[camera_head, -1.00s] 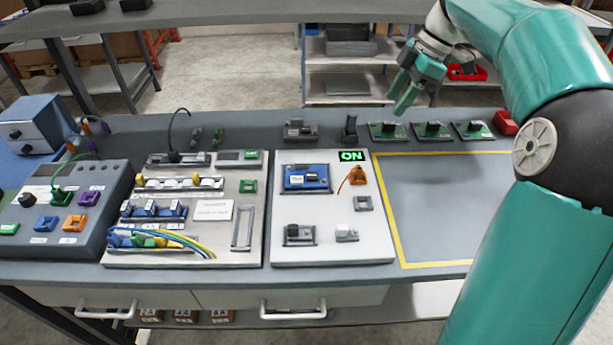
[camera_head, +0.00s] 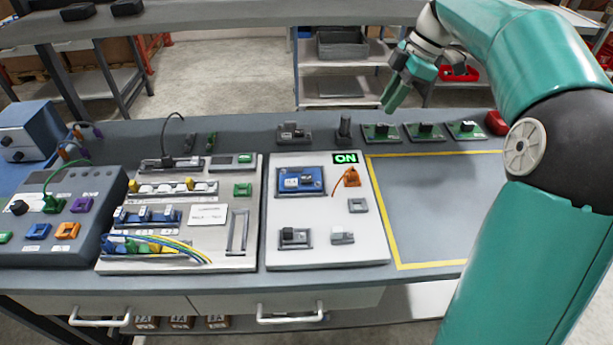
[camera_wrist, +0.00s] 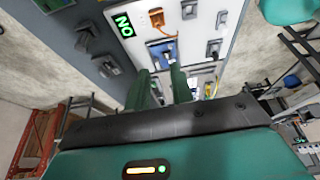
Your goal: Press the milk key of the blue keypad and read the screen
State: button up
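The blue keypad (camera_head: 301,181) sits on the white panel right of centre in the head view. It bears a pale label and a small dark part; its markings are too small to read. A small screen (camera_head: 345,158) at the panel's top shows green "ON". My gripper (camera_head: 391,97) hangs in the air beyond the bench's back edge, up and right of the keypad, touching nothing. In the wrist view, its two green fingers (camera_wrist: 160,90) stand apart with nothing held. The blue keypad (camera_wrist: 163,52) shows beyond them, partly hidden, and the screen (camera_wrist: 123,25) lies to its left.
An orange part (camera_head: 351,178) with a wire and several grey fittings share the panel. Cables and switches crowd the board (camera_head: 208,215) to its left. Green modules (camera_head: 424,132) line the bench's back. The yellow-framed area (camera_head: 430,205) to the right is clear.

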grip_shut()
dwell(1.4)
